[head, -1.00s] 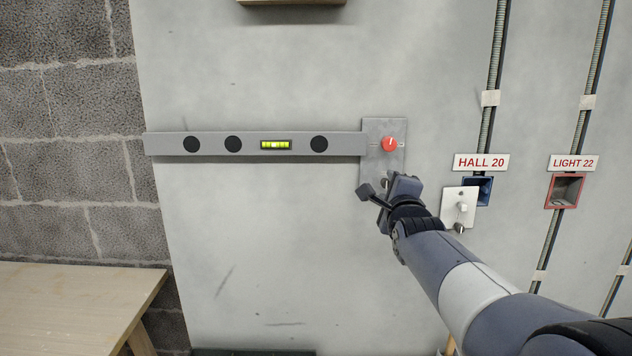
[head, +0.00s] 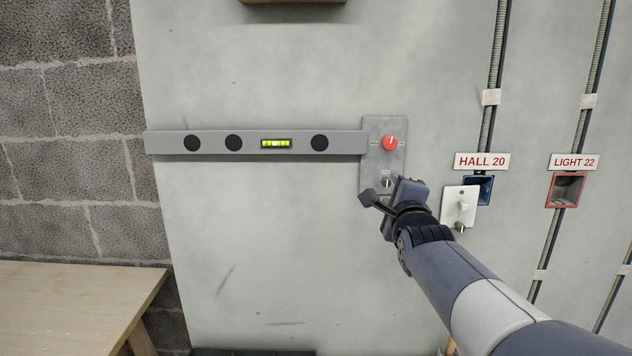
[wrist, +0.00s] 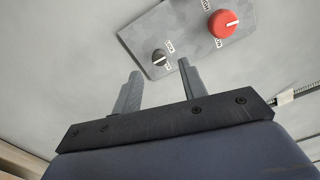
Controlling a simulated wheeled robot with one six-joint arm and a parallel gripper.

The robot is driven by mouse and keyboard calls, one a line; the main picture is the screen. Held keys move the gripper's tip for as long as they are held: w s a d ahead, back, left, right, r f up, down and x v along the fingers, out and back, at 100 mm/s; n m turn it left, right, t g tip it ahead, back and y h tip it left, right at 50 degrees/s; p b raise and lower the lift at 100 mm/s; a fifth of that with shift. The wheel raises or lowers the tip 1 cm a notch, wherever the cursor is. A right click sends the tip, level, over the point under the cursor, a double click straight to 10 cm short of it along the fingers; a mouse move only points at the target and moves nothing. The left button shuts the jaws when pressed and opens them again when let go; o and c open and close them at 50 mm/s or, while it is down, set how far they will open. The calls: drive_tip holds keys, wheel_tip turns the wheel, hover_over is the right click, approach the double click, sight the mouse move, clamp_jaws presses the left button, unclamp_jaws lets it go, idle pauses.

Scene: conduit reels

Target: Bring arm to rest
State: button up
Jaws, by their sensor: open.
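My arm reaches in from the lower right of the head view. My gripper (wrist: 160,82) shows in the wrist view with its two fingers apart and nothing between them. In the head view it is seen from behind, just below a grey metal switch plate (head: 373,160), and its fingers are mostly hidden. The plate also shows in the wrist view (wrist: 185,35). It carries a red knob (head: 390,143) and, below that, a small keyed switch (head: 387,183). In the wrist view the small switch (wrist: 159,58) lies just beyond the fingertips, apart from them.
A grey spirit level (head: 270,144) lies across the wall left of the plate. A white switch plate (head: 460,206) hangs by the blue box (head: 484,189) under HALL 20. A red box (head: 565,190) is farther right. A wooden table (head: 70,300) stands at lower left.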

sight(388, 183)
drive_tip(key=s, duration=0.7)
drive_tip(key=w, duration=1.1)
drive_tip(key=shift+w+p, duration=0.25)
drive_tip(key=shift+p, duration=0.15)
drive_tip(key=shift+s+r+n+p, duration=0.2)
drive_tip(key=shift+n+p, duration=0.25)
drive_tip(key=shift+n, duration=0.45)
drive_tip(key=shift+f+n+p, duration=0.1)
drive_tip(key=shift+n+p, duration=0.4)
drive_tip(key=shift+n, duration=0.3)
drive_tip(key=n+p, duration=0.4)
drive_tip(key=n, duration=0.1)
drive_tip(key=n+p, duration=0.7)
drive_tip(key=p, duration=0.2)
drive_tip(key=shift+r, duration=0.2)
drive_tip(key=n+p, duration=0.2)
drive_tip(key=p, duration=0.1)
drive_tip(key=shift+a, duration=0.1)
drive_tip(key=shift+f, duration=0.1)
drive_tip(key=shift+f+n, duration=0.1)
drive_tip(key=shift+n, duration=0.2)
